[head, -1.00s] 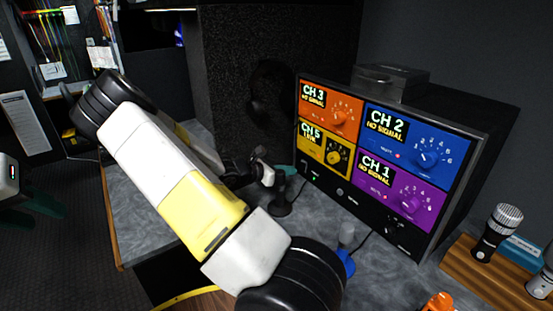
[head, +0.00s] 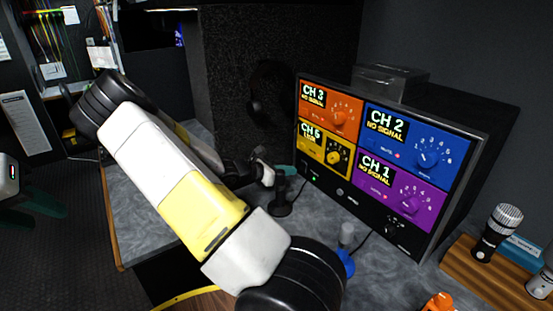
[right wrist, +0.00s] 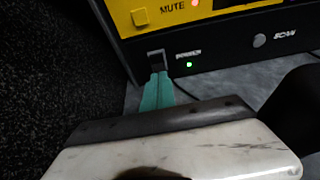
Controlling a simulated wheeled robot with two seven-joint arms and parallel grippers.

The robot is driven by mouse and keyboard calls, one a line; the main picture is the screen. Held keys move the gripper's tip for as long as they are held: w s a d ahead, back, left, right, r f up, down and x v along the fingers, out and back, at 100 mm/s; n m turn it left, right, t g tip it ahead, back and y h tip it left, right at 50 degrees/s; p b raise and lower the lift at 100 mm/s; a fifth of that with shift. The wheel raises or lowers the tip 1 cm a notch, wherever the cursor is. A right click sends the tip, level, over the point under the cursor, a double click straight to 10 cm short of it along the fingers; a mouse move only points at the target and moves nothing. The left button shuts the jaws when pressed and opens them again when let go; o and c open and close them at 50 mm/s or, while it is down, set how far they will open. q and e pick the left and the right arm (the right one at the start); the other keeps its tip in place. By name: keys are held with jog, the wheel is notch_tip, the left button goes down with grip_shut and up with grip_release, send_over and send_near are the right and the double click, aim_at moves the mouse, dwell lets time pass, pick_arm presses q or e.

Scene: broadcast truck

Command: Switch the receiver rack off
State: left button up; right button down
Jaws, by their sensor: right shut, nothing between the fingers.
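The receiver rack (head: 400,215) is a dark box with four coloured channel panels, standing on the grey desk. In the right wrist view its power switch (right wrist: 155,57) is a small black rocker at the lower left of the front, beside the POWER label and a lit green light (right wrist: 189,65). My right gripper (right wrist: 158,78) is shut and empty, its teal fingertips just below the switch, at or touching its lower edge; contact is unclear. It also shows at the rack's lower left corner in the head view (head: 288,171). My left gripper (head: 50,209) is at the far left, away from the rack.
Dark headphones (head: 262,92) hang on the black foam wall left of the rack. A blue-based object (head: 346,262) and a cable are on the desk before it. Microphones (head: 497,232) stand on a wooden holder at right. My right arm covers much of the desk.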

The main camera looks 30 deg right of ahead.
aim_at(301, 170)
jog(key=shift+x, duration=1.6)
dwell(0.8)
jog(key=shift+v, duration=3.5)
